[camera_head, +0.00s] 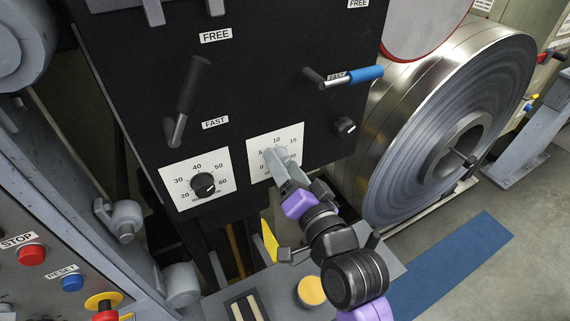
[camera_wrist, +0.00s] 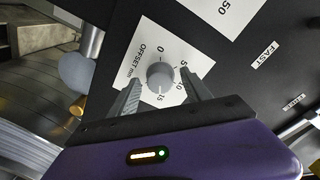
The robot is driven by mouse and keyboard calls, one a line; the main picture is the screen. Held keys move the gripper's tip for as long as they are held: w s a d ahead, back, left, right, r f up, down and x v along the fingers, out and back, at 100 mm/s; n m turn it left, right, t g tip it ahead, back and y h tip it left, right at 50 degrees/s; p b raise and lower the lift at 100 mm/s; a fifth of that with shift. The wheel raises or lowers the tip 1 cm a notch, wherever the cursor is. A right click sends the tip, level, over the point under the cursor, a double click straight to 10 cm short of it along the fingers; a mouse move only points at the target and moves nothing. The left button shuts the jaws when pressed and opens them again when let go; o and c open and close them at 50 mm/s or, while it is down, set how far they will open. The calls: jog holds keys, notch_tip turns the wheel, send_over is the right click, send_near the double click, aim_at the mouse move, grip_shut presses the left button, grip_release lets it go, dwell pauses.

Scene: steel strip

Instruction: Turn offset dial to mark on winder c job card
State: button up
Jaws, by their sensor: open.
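The offset dial (camera_wrist: 160,76) is a round grey knob on a white plate marked "OFFSET mm" with 0, 5, 10 and 15. I cannot tell which mark it points to. In the head view its plate (camera_head: 290,136) is on the black panel, with the knob mostly hidden behind my gripper (camera_head: 277,162). In the wrist view my gripper (camera_wrist: 160,84) is open, one finger on each side of the knob. I cannot tell whether the fingers touch it. No job card can be made out in either view.
A second dial (camera_head: 203,184), marked 20 to 60, is left of the offset dial. A black-handled lever (camera_head: 190,90), a blue-tipped lever (camera_head: 350,77) and a small black knob (camera_head: 345,125) stick out nearby. A steel coil (camera_head: 425,130) stands right. Stop button (camera_head: 32,254) is lower left.

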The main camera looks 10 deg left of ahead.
jog(key=shift+c, duration=0.5)
grip_shut()
jog(key=shift+f, duration=0.1)
jog(key=shift+n+y+b, duration=0.4)
jog(key=shift+n+b, duration=4.65)
jog(key=shift+n, duration=1.05)
